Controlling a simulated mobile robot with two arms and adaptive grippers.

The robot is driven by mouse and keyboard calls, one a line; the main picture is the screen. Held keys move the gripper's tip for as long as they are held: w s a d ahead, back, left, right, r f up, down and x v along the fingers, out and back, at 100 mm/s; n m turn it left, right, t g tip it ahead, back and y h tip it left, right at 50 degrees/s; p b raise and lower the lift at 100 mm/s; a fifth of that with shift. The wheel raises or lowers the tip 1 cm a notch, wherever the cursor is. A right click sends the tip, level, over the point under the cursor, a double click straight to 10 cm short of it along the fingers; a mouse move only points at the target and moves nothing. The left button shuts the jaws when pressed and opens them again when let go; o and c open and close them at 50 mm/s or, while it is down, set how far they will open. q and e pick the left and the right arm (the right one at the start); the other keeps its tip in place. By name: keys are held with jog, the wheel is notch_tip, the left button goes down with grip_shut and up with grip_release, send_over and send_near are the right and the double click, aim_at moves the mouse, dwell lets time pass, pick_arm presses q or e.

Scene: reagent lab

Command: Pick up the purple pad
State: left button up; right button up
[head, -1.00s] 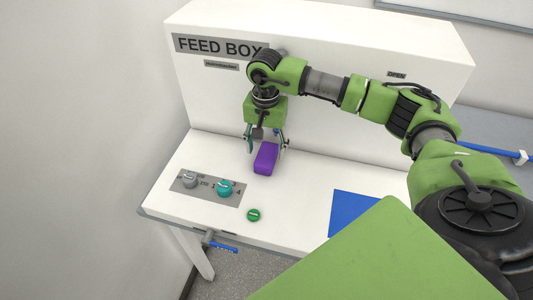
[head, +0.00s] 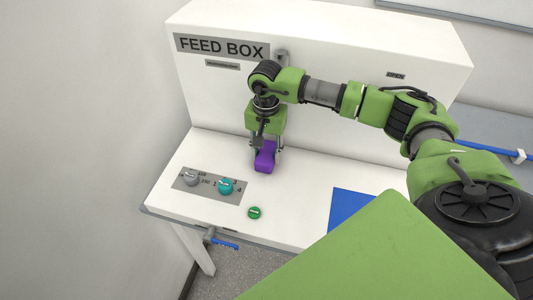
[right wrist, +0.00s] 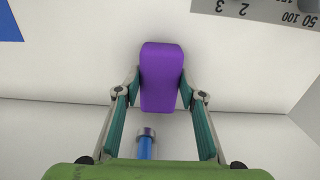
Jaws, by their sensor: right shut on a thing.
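The purple pad (head: 264,160) is a rounded block on the white bench top, in front of the feed box. My right gripper (head: 265,151) reaches down over it from behind, with a finger on each side. In the right wrist view the pad (right wrist: 161,75) lies between the two fingertips (right wrist: 160,96), which press on its sides. The right gripper is shut on the pad. I cannot tell whether the pad is lifted off the bench. My left gripper is not in view.
The white feed box (head: 340,110) stands behind. A grey panel with a grey knob (head: 191,177) and a teal knob (head: 225,186) is at the left. A green button (head: 254,212) is near the front edge. A blue square (head: 350,210) lies at the right.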

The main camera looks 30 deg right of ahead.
jog(key=shift+r+b, duration=0.3)
jog(key=shift+b, duration=0.1)
jog(key=shift+r+b, duration=0.85)
jog(key=shift+b, duration=0.1)
jog(key=s+r+b, duration=0.6)
jog(key=s+r, duration=0.4)
jog(key=s, duration=0.4)
jog(key=shift+r, duration=0.35)
jog(key=o, duration=0.4)
jog(key=shift+c, duration=1.4)
